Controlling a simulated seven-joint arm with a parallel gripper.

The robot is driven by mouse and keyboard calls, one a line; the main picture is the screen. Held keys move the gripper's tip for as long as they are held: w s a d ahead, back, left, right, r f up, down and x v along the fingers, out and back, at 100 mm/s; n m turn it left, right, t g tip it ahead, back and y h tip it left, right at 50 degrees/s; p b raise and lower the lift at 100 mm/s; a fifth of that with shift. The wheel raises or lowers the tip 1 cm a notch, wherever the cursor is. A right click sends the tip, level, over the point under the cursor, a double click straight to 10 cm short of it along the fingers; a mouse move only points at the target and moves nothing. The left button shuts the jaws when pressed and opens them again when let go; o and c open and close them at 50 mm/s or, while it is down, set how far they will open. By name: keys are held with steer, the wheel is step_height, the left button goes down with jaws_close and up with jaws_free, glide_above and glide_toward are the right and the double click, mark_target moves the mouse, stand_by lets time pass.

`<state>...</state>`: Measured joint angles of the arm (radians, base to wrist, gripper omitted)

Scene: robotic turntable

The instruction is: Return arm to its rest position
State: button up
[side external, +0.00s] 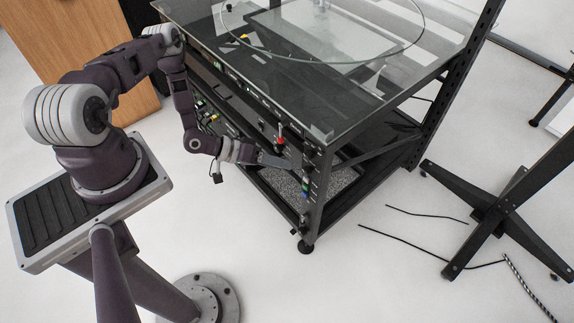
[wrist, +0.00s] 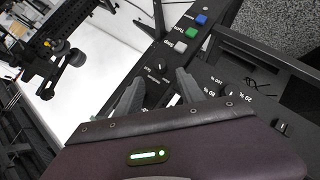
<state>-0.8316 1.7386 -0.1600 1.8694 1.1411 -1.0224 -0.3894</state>
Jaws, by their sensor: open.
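My gripper (side external: 284,161) is at the front corner of the turntable rig's frame, close to the corner post. In the wrist view its two fingers (wrist: 160,92) are spread apart with nothing between them. My arm is stretched out from its base at left toward the rig. The rig's control panel (wrist: 172,50) lies just beyond the fingers, with a blue button (wrist: 201,20), a green button (wrist: 191,33) and a grey button (wrist: 180,46). A black knob (wrist: 161,65) is close to the fingertips. I cannot tell whether the fingers touch the panel.
The glass top (side external: 330,120) of the turntable rig overhangs near my gripper. A second dark panel with percent-marked controls (wrist: 250,90) sits at right in the wrist view. A black stand (side external: 490,212) and cables lie at right. The pale floor in front is mostly clear.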

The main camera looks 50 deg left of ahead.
steer(key=w+a+r+m+g+y, duration=0.3)
steer(key=a+r+m+g+y, duration=0.35)
steer(key=a+r, duration=0.75)
step_height(320, 180, up, 14)
steer(key=d+n+t+y, duration=0.1)
steer(key=y, duration=0.2)
steer(key=s+d+r+n, duration=0.2)
steer(key=s+d+r, duration=0.8)
steer(key=r, duration=0.4)
steer(key=s+d+r+h, duration=0.1)
steer(key=s+d, duration=0.2)
steer(key=s, duration=0.3)
steer(key=s+d+r+t+h, duration=0.1)
steer(key=s+d, duration=0.3)
steer(key=s, duration=0.3)
steer(key=shift+s+r+h, duration=0.15)
steer(key=shift+s+h, duration=0.05)
steer(key=shift+h, duration=0.15)
steer(key=shift+a+m, duration=0.1)
steer(key=shift+m, duration=0.15)
